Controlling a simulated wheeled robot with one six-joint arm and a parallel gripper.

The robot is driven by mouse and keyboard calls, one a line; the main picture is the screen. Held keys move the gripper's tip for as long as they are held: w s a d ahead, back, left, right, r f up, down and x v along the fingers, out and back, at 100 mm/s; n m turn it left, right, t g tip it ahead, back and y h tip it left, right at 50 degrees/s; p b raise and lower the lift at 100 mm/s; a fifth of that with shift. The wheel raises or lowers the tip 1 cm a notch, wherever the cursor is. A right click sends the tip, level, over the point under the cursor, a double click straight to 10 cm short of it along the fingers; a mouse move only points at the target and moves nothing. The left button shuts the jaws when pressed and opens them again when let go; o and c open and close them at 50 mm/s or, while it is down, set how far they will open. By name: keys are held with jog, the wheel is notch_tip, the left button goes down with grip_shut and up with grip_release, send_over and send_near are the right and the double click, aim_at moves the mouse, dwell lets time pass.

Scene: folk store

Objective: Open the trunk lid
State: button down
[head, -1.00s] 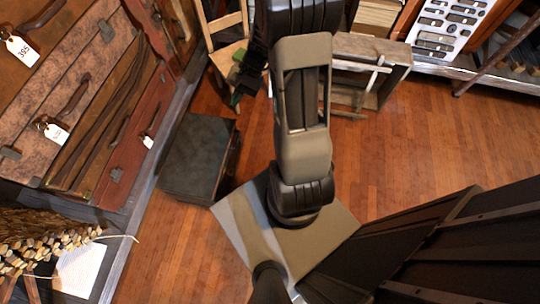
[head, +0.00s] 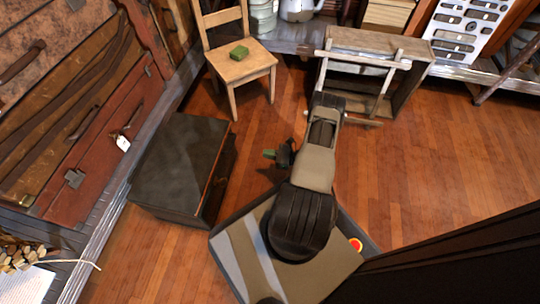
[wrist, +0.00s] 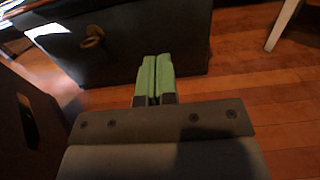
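A dark grey-black trunk (head: 178,160) stands on the wooden floor at the left in the head view, its flat lid down. My gripper (head: 268,154), with green fingertips, is right of the trunk and apart from it. In the wrist view the dark trunk face (wrist: 140,40) fills the upper part, with a round brass-coloured fitting (wrist: 93,38) left of centre. The green fingers (wrist: 157,68) are close together with nothing visible between them. They point toward the lower part of that face. The exact distance to it cannot be told.
A wooden chair (head: 241,65) with a green block (head: 239,53) stands behind the trunk. A wooden crate (head: 408,88) is at the back right. Stacked suitcases (head: 75,110) line the left. Bare floor (head: 440,150) lies to the right.

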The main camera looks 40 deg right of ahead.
send_near(225, 146)
jog(key=shift+f, duration=0.1)
dwell(0.5)
jog(key=shift+w+a, duration=0.15)
dwell(2.1)
jog(key=shift+x, duration=3.5)
jog(key=shift+s+d, duration=0.25)
jog(key=shift+s, duration=0.05)
jog(key=shift+r+p, duration=1.05)
jog(key=shift+r, duration=0.3)
